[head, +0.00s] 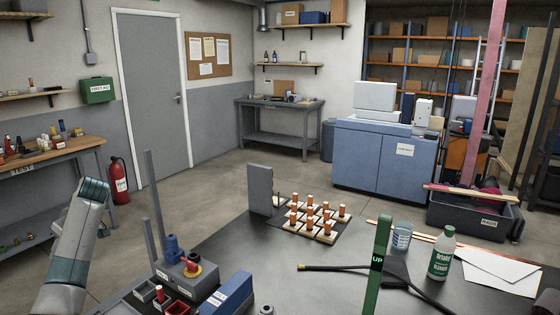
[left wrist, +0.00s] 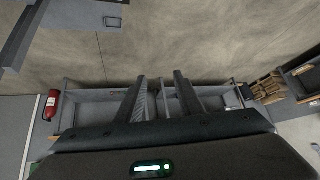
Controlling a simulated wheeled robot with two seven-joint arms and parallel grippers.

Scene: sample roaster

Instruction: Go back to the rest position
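My left arm (head: 72,250) stands at the lower left of the head view, raised beside the dark table (head: 225,242). Its gripper cannot be made out there. In the left wrist view my left gripper (left wrist: 160,78) shows two dark fingers held apart, with nothing between them. My right gripper does not show in either view.
A fire extinguisher (head: 118,180) stands at left.

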